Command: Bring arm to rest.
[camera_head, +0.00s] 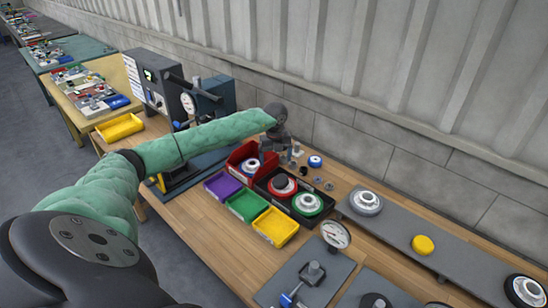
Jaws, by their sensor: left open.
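My left arm in its green sleeve comes in from the lower left and reaches over the wooden workbench (205,232). My left gripper (272,150) hangs below the dark wrist, just behind the red bin (236,158) and near small metal parts on the bench. It is small in the picture. Its jaws are open and I see nothing held between them. My right gripper is out of view.
Purple (222,186), green (247,207) and yellow (275,228) bins stand beside a black tray (290,208) holding ringed parts. A grey plate (394,232) carries a yellow disc (422,245). A press machine stands behind my forearm. A block wall borders the bench.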

